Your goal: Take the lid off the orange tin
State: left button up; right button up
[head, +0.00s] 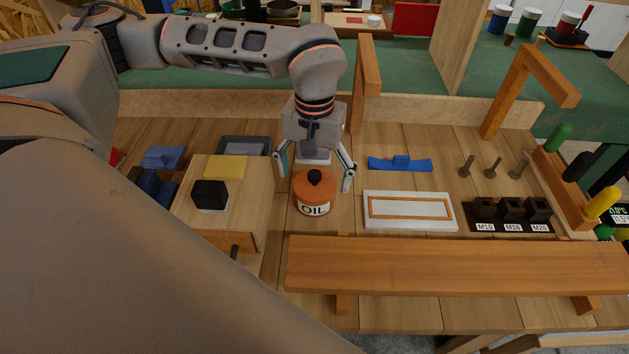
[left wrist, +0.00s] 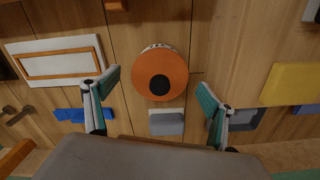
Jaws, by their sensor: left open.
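The orange tin (head: 312,205) stands upright on the plank bench, with a white label reading OIL. Its orange lid (head: 314,184) with a black knob is on top of it. In the left wrist view the lid (left wrist: 160,74) shows from above, its black knob toward the camera. My left gripper (head: 316,183) is open, its fingers spread on either side of the tin and lid in the head view. In the left wrist view the open fingers (left wrist: 160,83) lie apart from the lid, with gaps on both sides. My right gripper is not in view.
A wooden box (head: 235,215) with a black block and yellow block stands left of the tin. A white framed panel (head: 452,223) lies to its right, near a blue piece (head: 400,164). A raised plank (head: 460,267) runs in front. A grey block (left wrist: 167,124) lies behind the tin.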

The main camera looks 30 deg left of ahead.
aim_at(315, 173)
pick_arm(q)
jog(key=shift+s, duration=0.1)
grip_shut()
jog(key=shift+f, duration=0.1)
dwell(0.3)
jog(key=shift+r, duration=0.5)
notch_tip(315, 173, up, 19)
jog(key=shift+r+p, duration=0.15)
jog(key=shift+p, duration=0.3)
